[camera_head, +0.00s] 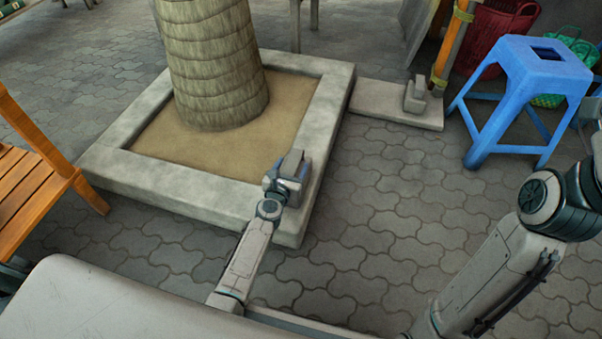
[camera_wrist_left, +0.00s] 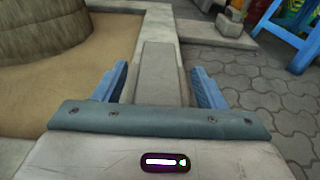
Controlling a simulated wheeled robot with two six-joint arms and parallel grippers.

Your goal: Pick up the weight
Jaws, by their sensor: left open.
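The weight, a small grey block with an upright part (camera_head: 415,97), stands on a flat concrete slab (camera_head: 375,100) right of the tree planter. It also shows small near the top of the left wrist view (camera_wrist_left: 230,22). My left gripper (camera_head: 292,165) is over the planter's right rim, nearer to me and left of the weight, clearly apart from it. Its two blue fingers (camera_wrist_left: 160,80) are spread. A flat grey strip shows between them; I cannot tell what it is. My right gripper is out of view; only part of that arm shows at the right.
The stone planter (camera_head: 150,175) holds sand and a thick trunk (camera_head: 212,65). An orange pole (camera_head: 450,45) rises close behind the weight. A blue stool (camera_head: 520,90) stands to its right, with red and green baskets behind. A wooden bench (camera_head: 30,185) is at left. Paving (camera_head: 385,200) before the slab is clear.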

